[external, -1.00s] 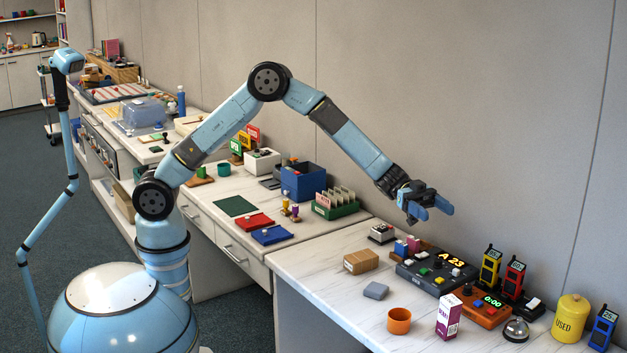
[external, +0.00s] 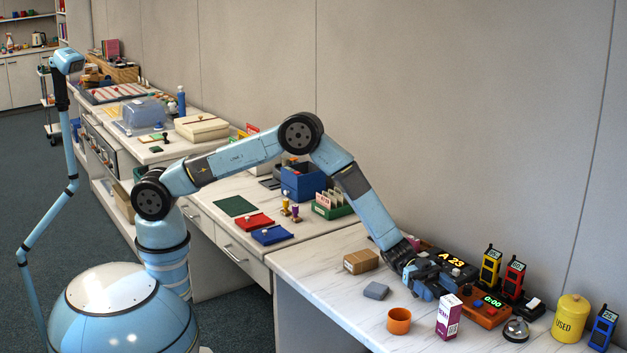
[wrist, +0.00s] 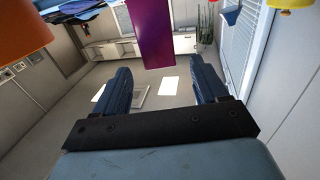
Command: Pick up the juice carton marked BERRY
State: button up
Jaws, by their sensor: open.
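The juice carton (external: 449,316) is purple and white and stands upright near the front of the right-hand counter. In the external view its lettering is too small to read with certainty. In the wrist view its purple face (wrist: 150,30) shows at the top, beyond and between the two fingers. My gripper (external: 430,289) is low over the counter, to the left of and behind the carton, pointing towards it. In the wrist view my gripper (wrist: 160,85) is open, with nothing between its fingers.
An orange cup (external: 399,321) stands left of the carton, and a grey block (external: 376,291) lies farther left. A timer box (external: 485,313) and a bell (external: 516,330) are to its right. A yellow USED canister (external: 571,318) stands farther right. Free counter lies in front of the cup.

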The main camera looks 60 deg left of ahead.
aim_at(457, 306)
jog(key=shift+x, duration=3.95)
jog(key=shift+c, duration=0.4)
jog(key=shift+w, duration=0.1)
grip_shut()
